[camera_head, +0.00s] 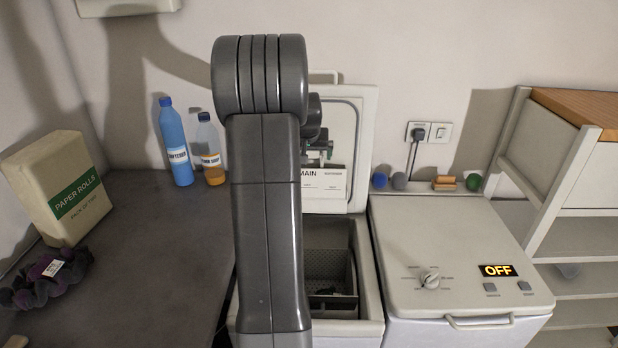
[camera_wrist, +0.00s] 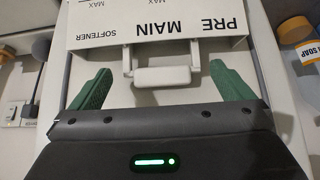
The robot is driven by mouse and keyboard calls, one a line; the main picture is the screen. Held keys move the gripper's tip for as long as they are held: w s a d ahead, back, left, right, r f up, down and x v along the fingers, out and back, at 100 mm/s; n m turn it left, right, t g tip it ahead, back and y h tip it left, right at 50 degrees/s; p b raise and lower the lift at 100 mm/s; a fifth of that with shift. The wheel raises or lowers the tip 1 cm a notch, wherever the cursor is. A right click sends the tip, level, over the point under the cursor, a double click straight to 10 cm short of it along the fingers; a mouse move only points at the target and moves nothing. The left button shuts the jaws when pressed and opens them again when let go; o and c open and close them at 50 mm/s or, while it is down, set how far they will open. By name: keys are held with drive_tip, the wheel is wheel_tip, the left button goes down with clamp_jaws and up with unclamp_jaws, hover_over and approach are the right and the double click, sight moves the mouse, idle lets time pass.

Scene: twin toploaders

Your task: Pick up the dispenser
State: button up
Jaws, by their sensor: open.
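The dispenser (camera_head: 324,190) is a white box marked PRE, MAIN and SOFTENER. It sits against the inside of the raised lid (camera_head: 368,115) of the left toploader. In the wrist view the dispenser (camera_wrist: 160,48) shows upside down, with a pale handle (camera_wrist: 162,77) standing out from it. My gripper (camera_wrist: 160,70) is open, its green fingers on either side of the handle with visible gaps. In the head view my arm hides part of the dispenser and most of my gripper (camera_head: 319,150).
The left machine's tub (camera_head: 333,235) stands open below. The right toploader (camera_head: 455,250) is closed and its display reads OFF. Blue and orange bottles (camera_head: 176,142) (camera_head: 211,150) and a paper rolls box (camera_head: 58,188) stand on the dark counter (camera_head: 150,265). A shelf unit (camera_head: 575,235) is at right.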

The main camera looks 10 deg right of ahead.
drive_tip(key=shift+w+d+f+p, duration=0.15)
drive_tip(key=shift+f+p, duration=0.2)
drive_tip(key=shift+f, duration=0.25)
drive_tip(key=shift+a+p+x, duration=0.15)
drive_tip(key=shift+p+x, duration=0.2)
drive_tip(key=shift+x, duration=0.75)
drive_tip(key=shift+a+p+x, duration=0.1)
drive_tip(key=shift+p+x, duration=0.25)
drive_tip(key=shift+x, duration=0.75)
drive_tip(key=c, duration=1.4)
drive_tip(key=shift+o, duration=0.2)
wheel_tip(320, 180, up, 28)
drive_tip(key=b, duration=0.2)
drive_tip(key=s+f+t+b, duration=0.1)
drive_tip(key=s+f+b, duration=0.1)
drive_tip(key=f, duration=0.7)
drive_tip(key=s+a+f+t+b, duration=0.1)
drive_tip(key=s+f+b, duration=0.1)
drive_tip(key=f, duration=0.7)
drive_tip(key=shift+s+f, duration=0.4)
drive_tip(key=shift+s, duration=0.2)
